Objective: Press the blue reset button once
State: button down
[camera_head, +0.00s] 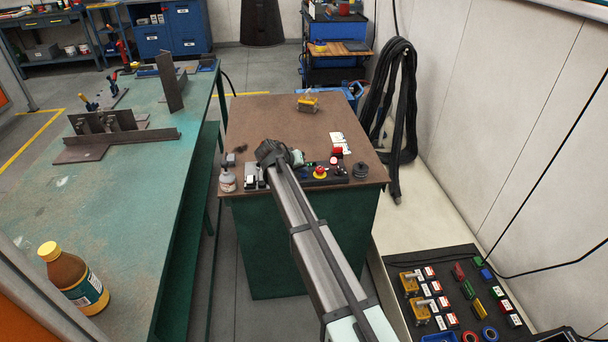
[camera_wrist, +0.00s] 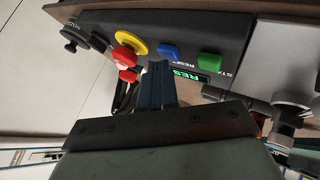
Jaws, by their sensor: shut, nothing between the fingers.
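In the wrist view a black control panel (camera_wrist: 195,22) carries a blue button (camera_wrist: 169,51), with a green button (camera_wrist: 209,60) to its right and a red-and-yellow emergency stop (camera_wrist: 130,45) to its left. A lit green display reading "RES" (camera_wrist: 187,76) is below the blue button. My gripper (camera_wrist: 157,66) has its dark fingers together and empty, with the tips just below the blue button in the picture. A small gap seems to show; contact cannot be told.
A green welding table (camera_head: 130,190) stands left. A dark parts tray (camera_head: 440,262) is at lower right.

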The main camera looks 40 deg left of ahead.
aim_at(302, 175)
jog(key=shift+f, duration=0.2)
dwell(0.3)
jog(key=shift+r, duration=0.9)
jog(key=shift+r, duration=0.1)
jog(key=shift+r, duration=2.4)
